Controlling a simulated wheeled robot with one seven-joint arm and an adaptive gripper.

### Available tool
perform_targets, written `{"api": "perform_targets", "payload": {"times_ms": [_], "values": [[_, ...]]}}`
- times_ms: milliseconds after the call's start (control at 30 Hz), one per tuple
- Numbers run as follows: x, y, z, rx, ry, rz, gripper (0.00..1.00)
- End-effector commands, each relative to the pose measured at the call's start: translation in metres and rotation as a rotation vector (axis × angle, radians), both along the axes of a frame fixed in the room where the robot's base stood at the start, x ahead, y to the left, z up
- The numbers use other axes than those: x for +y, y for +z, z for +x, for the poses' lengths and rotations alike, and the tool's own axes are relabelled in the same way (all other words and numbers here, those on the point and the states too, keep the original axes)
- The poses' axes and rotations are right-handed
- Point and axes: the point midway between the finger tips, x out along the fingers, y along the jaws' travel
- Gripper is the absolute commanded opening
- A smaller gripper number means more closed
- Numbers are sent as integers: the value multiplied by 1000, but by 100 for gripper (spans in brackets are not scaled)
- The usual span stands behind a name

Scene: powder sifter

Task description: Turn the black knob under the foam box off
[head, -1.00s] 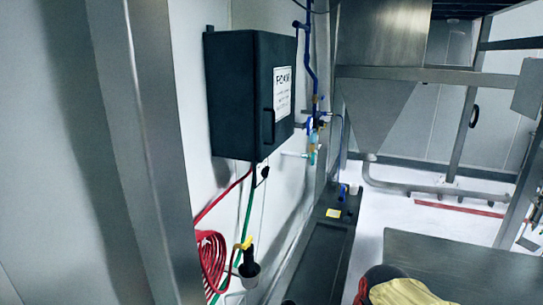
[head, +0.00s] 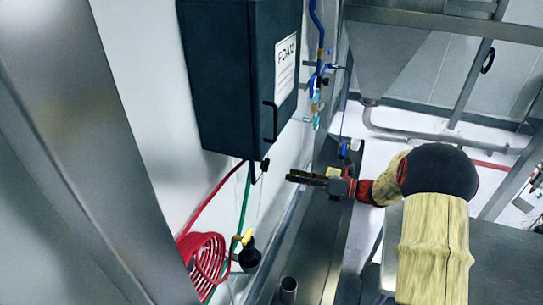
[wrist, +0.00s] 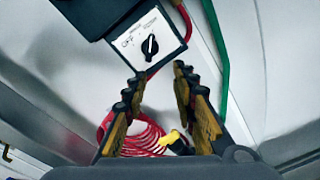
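The black knob (wrist: 150,45) sits on a white, labelled plate (wrist: 128,48) under the dark foam box in the wrist view. Its white pointer line stands nearly upright in the picture, with blurred lettering to its left. In the head view the foam box (head: 235,85) hangs on the wall, with a small black piece, likely the knob (head: 264,165), at its lower edge. My gripper (head: 290,177) is right of and slightly below that piece. In the wrist view my gripper (wrist: 158,75) is open and empty, its fingertips just below the plate, apart from the knob.
A red hose (wrist: 150,138) and a yellow valve handle (wrist: 172,137) show beyond my fingers. A green hose (wrist: 222,70) runs at the right. A steel post (head: 75,130) stands at the left in the head view. Blue pipes (head: 318,60) are right of the box.

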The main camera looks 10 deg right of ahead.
Motion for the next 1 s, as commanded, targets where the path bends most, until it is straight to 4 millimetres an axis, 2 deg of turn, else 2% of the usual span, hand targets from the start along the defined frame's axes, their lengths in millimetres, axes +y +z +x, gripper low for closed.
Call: {"api": "perform_targets", "payload": {"times_ms": [100,333,700,1000], "values": [[-2,16,4,63,-21,118,27],[5,19,6,129,-15,175,27],[49,19,37,128,-13,171,27],[63,19,48,127,-16,171,27]]}}
